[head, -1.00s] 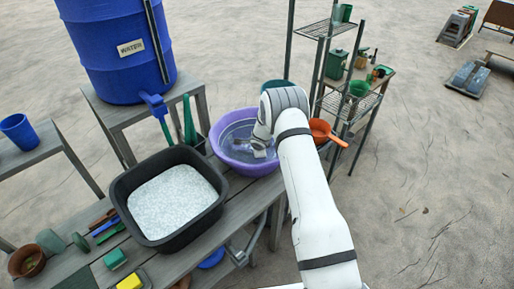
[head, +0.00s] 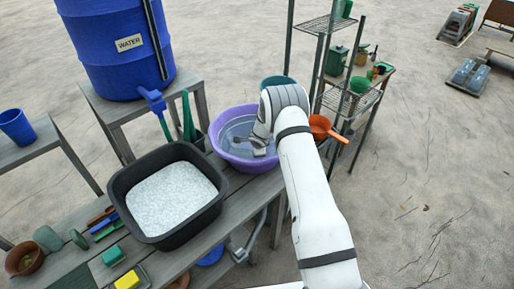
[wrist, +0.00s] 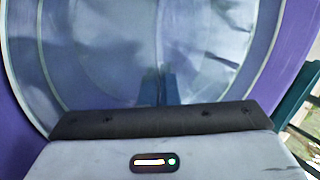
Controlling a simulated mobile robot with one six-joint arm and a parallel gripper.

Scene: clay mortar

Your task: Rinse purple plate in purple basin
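The purple basin (head: 216,128) stands on the wooden bench and holds water. In the wrist view its purple wall (wrist: 20,90) and bluish interior fill most of the picture. My gripper (head: 262,148) reaches down inside the basin near its right side, at or in the water. In the wrist view the gripper's dark fingertips (wrist: 164,88) are close together and blurred by the water. I cannot make out the purple plate clearly. A faint rounded outline shows inside the basin, but I cannot tell whether it is the plate or the basin floor.
A black tub (head: 124,208) of white granules stands left of the basin. A blue water barrel (head: 112,60) is behind it. An orange dipper (head: 322,127) lies right of my arm, near a wire shelf (head: 330,24). Brushes and sponges (head: 127,280) lie at the bench's front left.

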